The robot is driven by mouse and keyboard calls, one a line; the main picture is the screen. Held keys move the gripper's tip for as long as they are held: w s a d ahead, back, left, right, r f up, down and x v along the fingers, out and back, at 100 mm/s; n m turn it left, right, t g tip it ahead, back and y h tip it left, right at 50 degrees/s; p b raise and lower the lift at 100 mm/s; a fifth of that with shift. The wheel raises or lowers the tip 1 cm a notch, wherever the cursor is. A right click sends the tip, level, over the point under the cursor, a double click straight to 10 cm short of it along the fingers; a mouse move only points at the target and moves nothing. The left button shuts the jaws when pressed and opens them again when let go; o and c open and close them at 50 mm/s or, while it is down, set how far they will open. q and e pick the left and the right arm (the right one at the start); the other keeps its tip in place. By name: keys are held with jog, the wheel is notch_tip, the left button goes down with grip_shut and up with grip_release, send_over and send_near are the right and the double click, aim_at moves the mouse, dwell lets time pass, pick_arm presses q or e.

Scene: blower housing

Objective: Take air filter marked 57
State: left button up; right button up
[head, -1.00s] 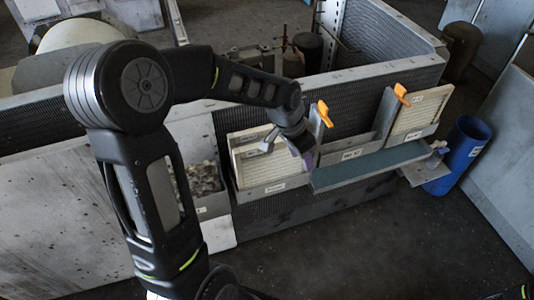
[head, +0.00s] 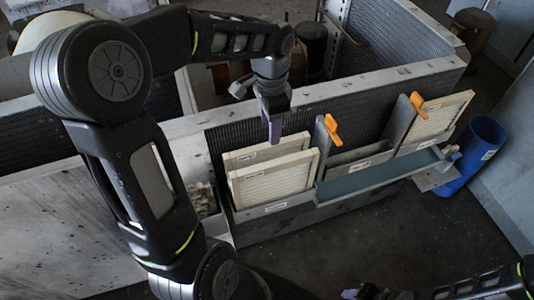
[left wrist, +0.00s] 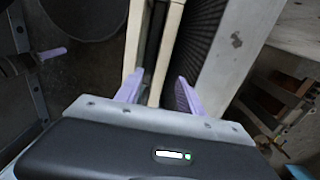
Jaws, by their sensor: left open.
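Two cream pleated filters stand upright one behind the other in the left metal holder: the front filter (head: 275,180) and the rear filter (head: 240,160). A third cream filter (head: 440,118) stands in the right-hand holder. Their labels are too small to read. My left gripper (head: 273,128) is open and points down above the top edges of the left pair. In the left wrist view its purple fingers (left wrist: 160,92) straddle a cream filter edge (left wrist: 169,45), with another edge by the left finger. My right gripper (head: 352,293) is partly visible at the bottom edge; its jaw state is unclear.
Orange clips (head: 332,130) stand on the metal dividers between holders. A teal-surfaced shelf (head: 380,178) projects in front of the middle and right holders. A blue bin (head: 472,155) stands at right. A ribbed metal wall (head: 370,105) rises behind. The dark floor in front is open.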

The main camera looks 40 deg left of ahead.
aim_at(269, 145)
pick_arm(q)
jog(key=shift+w+a, duration=0.15)
jog(key=shift+w, duration=0.05)
jog(key=shift+s+r, duration=0.1)
jog(key=shift+s, duration=0.1)
jog(key=shift+f, duration=1.35)
jog(key=shift+f+p, duration=0.45)
jog(key=shift+f, duration=2.15)
jog(key=shift+c, duration=0.5)
grip_shut()
